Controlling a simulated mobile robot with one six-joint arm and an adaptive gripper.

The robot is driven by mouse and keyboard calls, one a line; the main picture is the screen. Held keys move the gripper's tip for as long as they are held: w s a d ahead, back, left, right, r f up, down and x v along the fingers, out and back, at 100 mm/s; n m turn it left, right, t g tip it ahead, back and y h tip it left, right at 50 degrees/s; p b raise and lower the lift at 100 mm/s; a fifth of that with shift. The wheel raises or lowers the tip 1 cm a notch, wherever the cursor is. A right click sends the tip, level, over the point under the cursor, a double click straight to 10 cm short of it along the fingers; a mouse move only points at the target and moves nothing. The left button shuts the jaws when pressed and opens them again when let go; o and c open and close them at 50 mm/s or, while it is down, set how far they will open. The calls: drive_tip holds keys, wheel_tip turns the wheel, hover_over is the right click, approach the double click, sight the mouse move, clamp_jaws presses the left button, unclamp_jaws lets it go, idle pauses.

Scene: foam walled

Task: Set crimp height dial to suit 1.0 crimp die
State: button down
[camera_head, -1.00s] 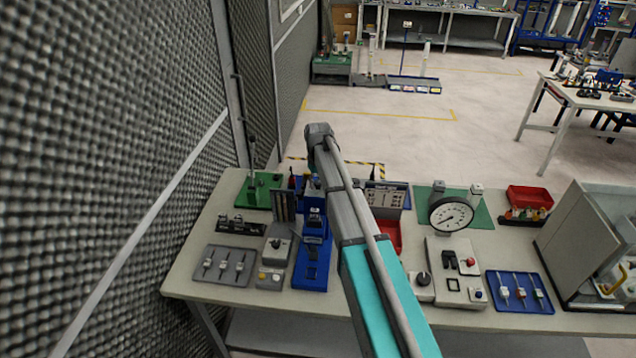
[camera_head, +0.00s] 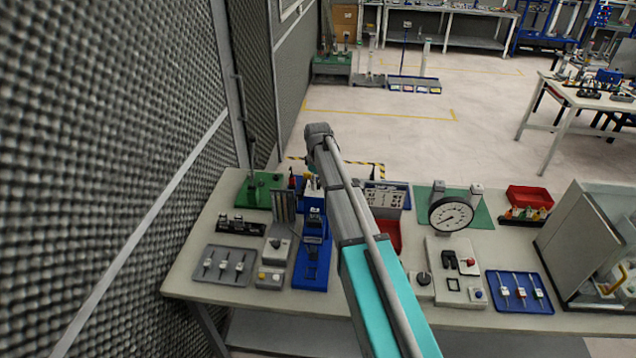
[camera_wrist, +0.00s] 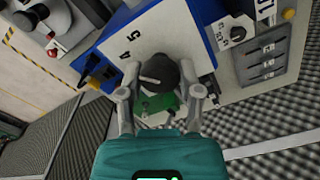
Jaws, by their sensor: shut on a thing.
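In the wrist view, a dark round dial knob (camera_wrist: 165,70) with a pale pointer line sits on a white panel (camera_wrist: 140,38) edged in blue. The numerals 4 and 5 show on the panel beside the knob. The rest of its scale is hidden. My gripper (camera_wrist: 163,92) has one finger on each side of the knob and is shut on it. A green part (camera_wrist: 158,104) shows between the fingers, below the knob. In the head view, a blue bench device (camera_head: 312,265) stands left of my arm; the gripper itself cannot be made out there.
In the wrist view, a smaller selector knob (camera_wrist: 234,33) and a slotted panel (camera_wrist: 268,60) are close on the right. In the head view, a grey tray (camera_head: 222,276), a round gauge (camera_head: 451,214) and a blue tray (camera_head: 520,303) share the crowded bench. A foam wall (camera_head: 90,150) rises at left.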

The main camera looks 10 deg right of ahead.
drive_tip(key=shift+n, duration=1.1)
drive_tip(key=shift+c, duration=1.3)
unclamp_jaws()
drive_tip(key=shift+m, duration=0.3)
